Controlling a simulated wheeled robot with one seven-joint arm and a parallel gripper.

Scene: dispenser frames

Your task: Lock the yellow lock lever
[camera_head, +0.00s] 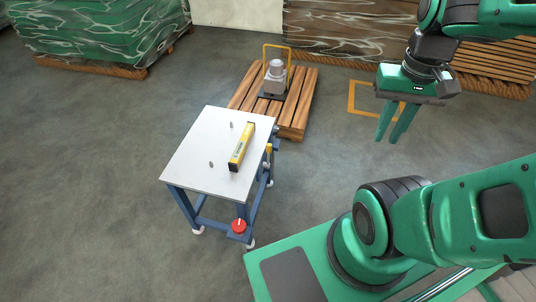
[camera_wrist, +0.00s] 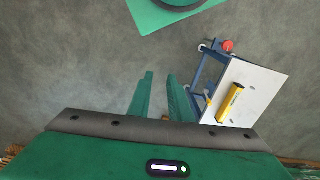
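A small yellow part (camera_head: 269,148), which may be the lock lever, sits at the right side of a blue-legged cart, just below its white top (camera_head: 192,160). It is too small to tell its position, locked or not.
A yellow bar (camera_head: 240,148) lies on the cart top. A red knob (camera_head: 239,226) is at the cart's lower front. Behind stands a wooden pallet (camera_head: 300,105) with a grey device (camera_head: 275,78) and a yellow hoop. Open floor lies between my gripper and the cart.

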